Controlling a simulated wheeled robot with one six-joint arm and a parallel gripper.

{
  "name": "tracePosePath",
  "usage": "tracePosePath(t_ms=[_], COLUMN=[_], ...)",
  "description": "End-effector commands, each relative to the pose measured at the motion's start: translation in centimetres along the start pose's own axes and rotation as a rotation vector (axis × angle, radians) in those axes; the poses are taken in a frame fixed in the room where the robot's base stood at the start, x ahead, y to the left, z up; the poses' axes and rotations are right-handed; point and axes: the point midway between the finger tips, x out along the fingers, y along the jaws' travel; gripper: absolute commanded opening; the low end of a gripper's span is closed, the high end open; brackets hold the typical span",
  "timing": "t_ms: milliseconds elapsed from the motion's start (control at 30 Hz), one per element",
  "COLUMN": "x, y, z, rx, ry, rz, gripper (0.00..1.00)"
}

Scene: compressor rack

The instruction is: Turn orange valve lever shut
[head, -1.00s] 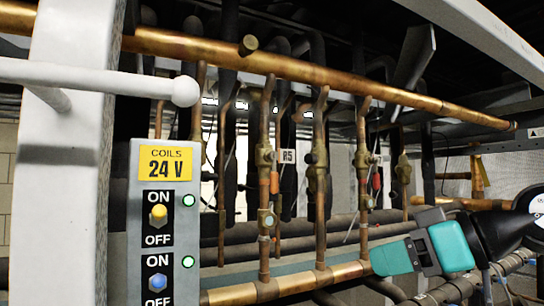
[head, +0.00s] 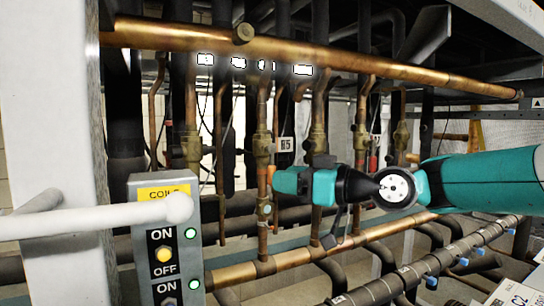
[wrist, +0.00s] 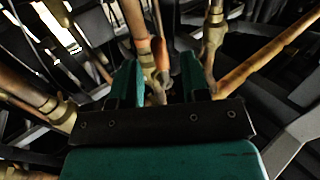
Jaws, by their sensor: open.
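The orange valve lever (head: 270,174) hangs along a vertical copper pipe, below a brass valve body (head: 263,146), near the middle of the head view. My teal gripper (head: 279,182) is at its right, with the fingertips close to it. In the wrist view the lever (wrist: 159,50) shows just ahead of and between the two open fingers (wrist: 160,78). I see nothing gripped, and I cannot tell whether a finger touches the lever. The gripper hides part of the neighbouring pipe in the head view.
A grey switch box (head: 165,240) with a yellow label stands at the lower left, behind a white bar with a round end (head: 178,208). A thick copper pipe (head: 300,52) crosses above. Several vertical pipes with brass valves stand close on both sides. Another red-orange handle (head: 373,163) is further right.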

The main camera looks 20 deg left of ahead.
Motion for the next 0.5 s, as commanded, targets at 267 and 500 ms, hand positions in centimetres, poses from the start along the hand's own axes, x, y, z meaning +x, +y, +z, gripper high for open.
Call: tracePosePath(t_ms=[267,500], x=[3.5,4.0], y=[0.0,0.0], z=[-0.2,0.1], rx=[0.001,0.000], ry=[0.000,0.000], rz=[0.000,0.001], gripper=[0.42,0.42])
